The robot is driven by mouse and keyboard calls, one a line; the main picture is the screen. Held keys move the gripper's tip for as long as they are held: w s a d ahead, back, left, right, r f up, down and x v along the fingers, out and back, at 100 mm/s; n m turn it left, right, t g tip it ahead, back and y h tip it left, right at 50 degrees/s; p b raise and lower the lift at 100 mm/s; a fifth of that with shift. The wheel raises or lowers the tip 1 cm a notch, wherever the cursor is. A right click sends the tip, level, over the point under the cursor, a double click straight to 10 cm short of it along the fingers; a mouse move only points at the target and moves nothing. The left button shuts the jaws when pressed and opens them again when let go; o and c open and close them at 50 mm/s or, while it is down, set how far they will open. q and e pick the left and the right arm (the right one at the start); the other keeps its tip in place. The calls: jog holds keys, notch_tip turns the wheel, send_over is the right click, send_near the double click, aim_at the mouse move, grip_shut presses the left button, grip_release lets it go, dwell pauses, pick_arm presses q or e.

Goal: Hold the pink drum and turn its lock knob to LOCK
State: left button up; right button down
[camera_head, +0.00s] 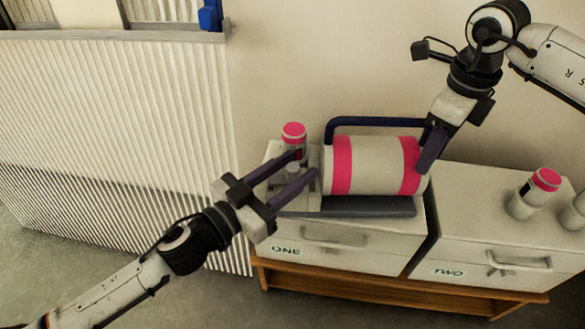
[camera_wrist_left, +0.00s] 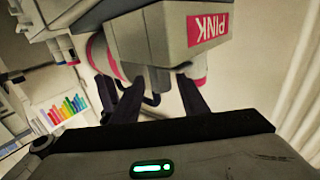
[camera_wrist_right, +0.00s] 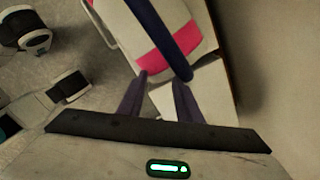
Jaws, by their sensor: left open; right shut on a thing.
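The pink drum (camera_head: 375,165), pale with two pink bands, lies on its side on the cabinet marked ONE. A dark blue handle (camera_head: 375,122) arches over it. My right gripper (camera_head: 428,160) is at the drum's right end, shut on what looks like the handle's end; the handle (camera_wrist_right: 160,40) meets its fingertips in the right wrist view. My left gripper (camera_head: 307,163) is open at the drum's left end. Its fingers straddle a small grey part, seemingly the lock knob (camera_head: 292,170), mostly hidden. A grey block (camera_wrist_left: 180,40) with a PINK label shows above the left fingers.
A pink-capped canister (camera_head: 293,136) stands just behind my left fingers. Another (camera_head: 541,185) stands on the cabinet marked TWO (camera_head: 470,200). A grey tray (camera_head: 370,207) lies under the drum. A ribbed white panel (camera_head: 110,130) stands at the left.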

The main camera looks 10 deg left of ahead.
pick_arm(q)
jog(key=shift+f, duration=0.2)
grip_shut()
